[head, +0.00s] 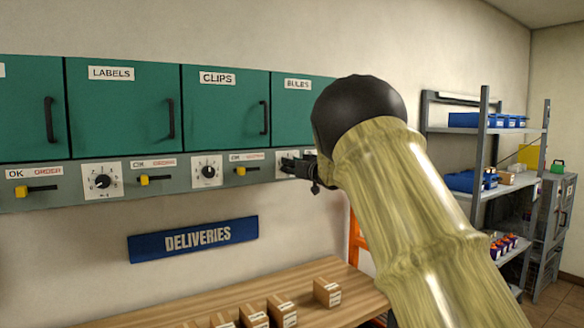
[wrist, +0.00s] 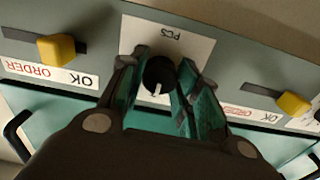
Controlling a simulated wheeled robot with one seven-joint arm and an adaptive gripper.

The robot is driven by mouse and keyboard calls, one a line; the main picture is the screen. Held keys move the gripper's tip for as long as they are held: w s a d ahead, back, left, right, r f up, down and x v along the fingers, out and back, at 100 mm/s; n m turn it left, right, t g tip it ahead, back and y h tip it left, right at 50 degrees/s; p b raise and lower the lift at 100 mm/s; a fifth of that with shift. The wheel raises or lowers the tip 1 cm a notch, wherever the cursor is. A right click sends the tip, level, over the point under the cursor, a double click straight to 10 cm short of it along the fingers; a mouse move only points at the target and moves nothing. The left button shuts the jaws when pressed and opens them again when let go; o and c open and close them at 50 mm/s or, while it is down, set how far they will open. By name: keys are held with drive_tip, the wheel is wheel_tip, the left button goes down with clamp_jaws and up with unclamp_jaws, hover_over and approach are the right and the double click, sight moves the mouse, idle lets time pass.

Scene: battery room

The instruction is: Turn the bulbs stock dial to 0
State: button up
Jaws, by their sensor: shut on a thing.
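The bulbs cabinet door (head: 298,120) is teal, at the right end of the row in the head view. Below it, the white dial plate (head: 283,172) is mostly hidden by my gripper (head: 296,166). In the wrist view the plate (wrist: 190,42) appears upside down, with "PCS" readable and its numbers covered by the fingers. The round black dial knob (wrist: 158,72) sits between the two teal-padded fingers of my gripper (wrist: 160,78), which are shut on it. A short white pointer mark on the knob points toward the bottom of the wrist picture.
Yellow OK/ORDER sliders flank the dial in the wrist view, one left (wrist: 56,49) and one right (wrist: 293,103). The clips dial (head: 207,171) is farther left. A wooden bench (head: 200,313) with several small boxes stands below, and grey shelving (head: 483,150) at the right.

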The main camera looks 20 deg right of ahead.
drive_tip(key=n+b, duration=0.5)
drive_tip(key=n, duration=0.5)
drive_tip(key=shift+f, duration=0.2)
drive_tip(key=n+b, duration=0.3)
drive_tip(key=n, duration=0.1)
drive_tip(key=n+b, duration=0.4)
drive_tip(key=n, duration=0.1)
drive_tip(key=shift+f, duration=0.1)
drive_tip(key=shift+n+b, duration=1.55)
drive_tip(key=shift+n, duration=0.65)
drive_tip(key=o, duration=1)
drive_tip(key=shift+r, duration=0.2)
